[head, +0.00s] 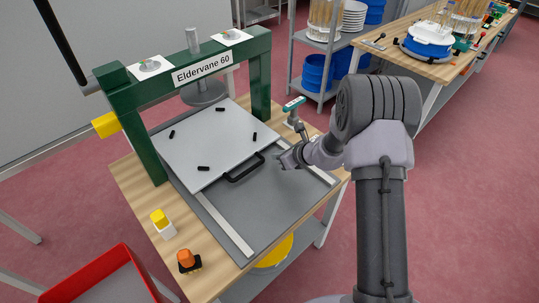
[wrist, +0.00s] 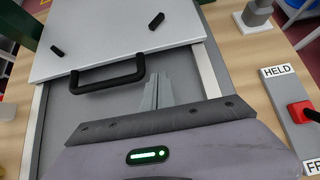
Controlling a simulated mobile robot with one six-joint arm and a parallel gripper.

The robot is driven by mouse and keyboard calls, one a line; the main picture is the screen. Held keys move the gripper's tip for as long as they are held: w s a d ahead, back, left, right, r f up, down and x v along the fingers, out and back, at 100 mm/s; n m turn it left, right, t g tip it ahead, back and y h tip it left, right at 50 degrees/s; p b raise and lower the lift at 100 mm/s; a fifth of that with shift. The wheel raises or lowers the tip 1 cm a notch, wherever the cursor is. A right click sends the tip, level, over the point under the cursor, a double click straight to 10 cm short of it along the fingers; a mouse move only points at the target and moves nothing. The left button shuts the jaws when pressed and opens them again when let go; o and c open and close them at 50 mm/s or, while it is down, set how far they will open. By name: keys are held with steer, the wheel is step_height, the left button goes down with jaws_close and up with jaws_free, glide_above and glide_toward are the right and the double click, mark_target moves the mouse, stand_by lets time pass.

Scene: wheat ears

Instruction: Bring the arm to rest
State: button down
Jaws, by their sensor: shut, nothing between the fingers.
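My gripper (head: 284,161) is near the front right of the press bed in the head view, close to the black handle (head: 244,168). In the wrist view my gripper (wrist: 157,82) points forward with its two grey fingers together and nothing between them. The handle (wrist: 108,75) lies to the left of the fingertips there, apart from them. My arm reaches in from the right, bent at the elbow. How high the fingers are above the grey bed (head: 262,205) is hard to tell.
A green press frame (head: 145,163) labelled Eldervane 60 stands over a pale plate (head: 200,145) carrying several small black pieces. In the wrist view a red knob (wrist: 302,111) sits by a HELD label at right. A yellow-topped block (head: 162,223) and orange button (head: 186,258) are at front left.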

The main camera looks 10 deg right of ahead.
steer(key=w+p+v, duration=0.1)
steer(key=p+v, duration=0.1)
steer(key=v, duration=0.6)
steer(key=s+a+r+n+g+y+b, duration=0.1)
steer(key=s+a+r+n, duration=0.3)
steer(key=s+r+n, duration=0.4)
steer(key=s+a+r+n+g, duration=0.1)
steer(key=s+a+r+n, duration=0.35)
steer(key=r, duration=0.65)
steer(key=s+d+r+n+h, duration=0.2)
steer(key=s+n, duration=0.4)
steer(key=s, duration=0.4)
steer(key=s+d+r+n+h+b, duration=0.1)
steer(key=s+d+n+h, duration=0.1)
steer(key=s+n, duration=0.4)
steer(key=s+d, duration=0.1)
steer(key=s, duration=0.3)
steer(key=shift+s+r+h, duration=0.3)
steer(key=shift+s+r, duration=0.05)
steer(key=shift+r, duration=0.05)
steer(key=shift+d, duration=0.1)
